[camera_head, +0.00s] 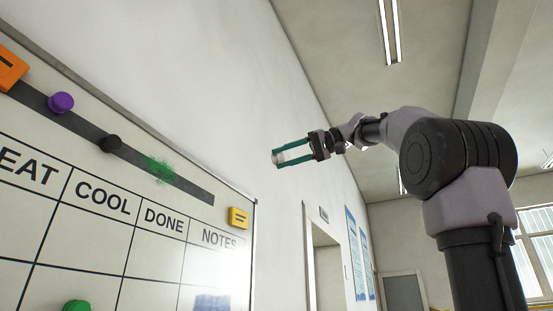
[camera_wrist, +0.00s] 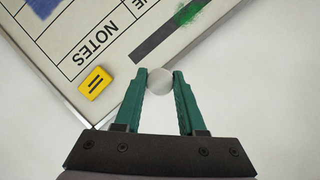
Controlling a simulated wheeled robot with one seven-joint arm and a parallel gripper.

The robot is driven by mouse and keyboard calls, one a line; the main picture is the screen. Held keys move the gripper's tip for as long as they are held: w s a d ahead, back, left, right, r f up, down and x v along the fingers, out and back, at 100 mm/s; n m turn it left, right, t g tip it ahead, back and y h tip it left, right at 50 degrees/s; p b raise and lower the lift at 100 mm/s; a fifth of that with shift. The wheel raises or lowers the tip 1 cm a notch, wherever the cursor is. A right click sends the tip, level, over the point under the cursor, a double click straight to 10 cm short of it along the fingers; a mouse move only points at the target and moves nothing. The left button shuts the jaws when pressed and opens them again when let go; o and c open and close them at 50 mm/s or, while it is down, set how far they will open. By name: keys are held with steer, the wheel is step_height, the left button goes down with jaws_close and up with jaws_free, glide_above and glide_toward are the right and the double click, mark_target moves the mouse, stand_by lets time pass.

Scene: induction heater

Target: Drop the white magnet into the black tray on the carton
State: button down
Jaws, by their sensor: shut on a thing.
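The white magnet (camera_wrist: 159,81) is a round disc held between the two green fingertips of my gripper (camera_wrist: 159,84). In the head view the magnet (camera_head: 276,158) is small and pale at the tip of my gripper (camera_head: 277,157), which is shut on it. My gripper is in the air in front of the white wall, right of the whiteboard (camera_head: 75,240) in the head view and apart from the board as far as I can tell. The black tray and the carton are in neither view.
The whiteboard holds a purple magnet (camera_head: 61,103), a black magnet (camera_head: 110,143), a green magnet (camera_head: 77,306), an orange block (camera_head: 10,66) and a yellow block (camera_head: 239,218). A dark strip with a green smudge (camera_head: 160,169) crosses it. A doorway (camera_head: 325,265) is beyond.

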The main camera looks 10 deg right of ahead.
steer(key=shift+s+d, duration=0.85)
steer(key=shift+d, duration=0.2)
steer(key=shift+s+d, duration=0.8)
steer(key=shift+d, duration=0.2)
steer(key=shift+w, duration=0.1)
